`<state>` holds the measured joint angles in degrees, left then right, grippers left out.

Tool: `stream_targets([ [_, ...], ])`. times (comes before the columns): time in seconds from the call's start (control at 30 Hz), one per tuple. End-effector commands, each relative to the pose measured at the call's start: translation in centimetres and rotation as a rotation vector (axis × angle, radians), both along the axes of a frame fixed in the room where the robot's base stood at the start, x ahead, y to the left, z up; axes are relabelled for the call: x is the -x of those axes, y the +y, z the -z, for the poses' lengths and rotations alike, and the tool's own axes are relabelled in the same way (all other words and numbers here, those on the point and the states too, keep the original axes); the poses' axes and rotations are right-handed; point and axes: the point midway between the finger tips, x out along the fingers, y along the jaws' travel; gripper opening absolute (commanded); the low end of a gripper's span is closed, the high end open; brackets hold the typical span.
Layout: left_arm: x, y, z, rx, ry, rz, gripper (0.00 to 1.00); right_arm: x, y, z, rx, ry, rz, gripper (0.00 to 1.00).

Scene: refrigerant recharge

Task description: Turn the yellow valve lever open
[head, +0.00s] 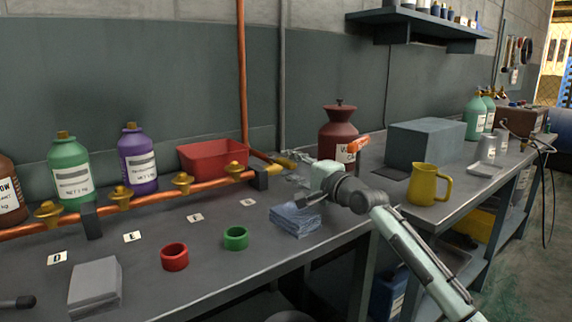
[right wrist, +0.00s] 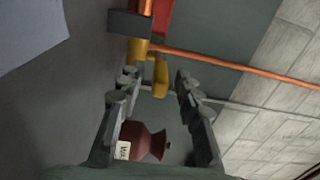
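The yellow valve lever (head: 286,162) sticks out at the right end of the copper pipe (head: 150,193), near the wall. In the right wrist view the lever (right wrist: 160,74) appears between and beyond the two fingers, beside its yellow valve body (right wrist: 138,49). My right gripper (head: 303,190) is just to the right of and in front of the lever in the head view. In the right wrist view the gripper (right wrist: 156,88) is open, with nothing held between its fingers. Contact with the lever cannot be made out.
A dark red canister (head: 338,128) stands behind my right gripper. Folded blue cloths (head: 295,220) lie below it on the bench. A red bin (head: 213,157) stands behind the pipe. A grey box (head: 425,143) and yellow jug (head: 427,184) stand to the right.

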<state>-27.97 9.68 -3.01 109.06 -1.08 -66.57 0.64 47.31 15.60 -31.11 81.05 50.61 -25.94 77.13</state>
Motion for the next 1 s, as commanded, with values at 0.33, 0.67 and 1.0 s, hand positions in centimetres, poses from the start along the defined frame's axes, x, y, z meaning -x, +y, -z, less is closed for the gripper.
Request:
stream_targets([
  [0.33, -0.1, 0.1, -0.2, -0.002, -0.003, -0.001, 0.40, -1.5, 1.1, 0.0, 0.000, 0.000, 0.000, 0.34],
  [0.67, -0.3, 0.3, -0.4, -0.005, -0.008, -0.001, 0.40, -1.5, 1.1, 0.0, 0.000, 0.000, 0.000, 0.10],
  [1.0, -0.3, 0.3, -0.4, -0.006, -0.007, -0.002, 0.40, -1.5, 1.1, 0.0, 0.000, 0.000, 0.000, 0.00],
])
